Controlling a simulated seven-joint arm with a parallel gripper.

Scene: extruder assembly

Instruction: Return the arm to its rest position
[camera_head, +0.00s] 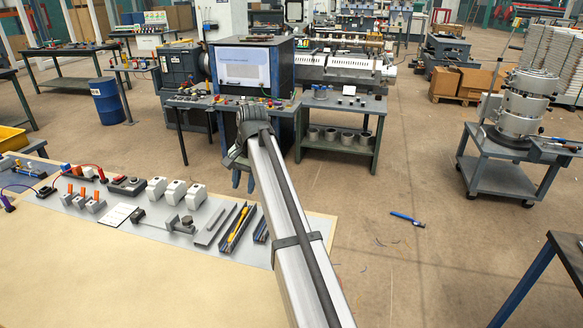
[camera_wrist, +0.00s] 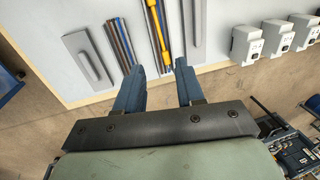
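My gripper (camera_head: 243,180) is beyond the far right corner of the workbench (camera_head: 150,280) in the head view, with its blue fingers pointing down. In the wrist view my gripper (camera_wrist: 160,85) shows two blue fingers spread apart, with nothing between them. Beyond the fingertips lie a tray with a yellow rod (camera_wrist: 158,35) and a tray of blue and brown strips (camera_wrist: 122,42). These look farther away than the fingers and I see no contact. My arm reaches forward from the lower right of the head view.
White modules (camera_head: 175,192) and a grey bracket (camera_head: 178,222) lie on the bench's grey mat. A control cabinet (camera_head: 255,70) and a side table (camera_head: 345,105) stand ahead. A cart with a metal vessel (camera_head: 520,110) is at right. Open floor lies right of my arm.

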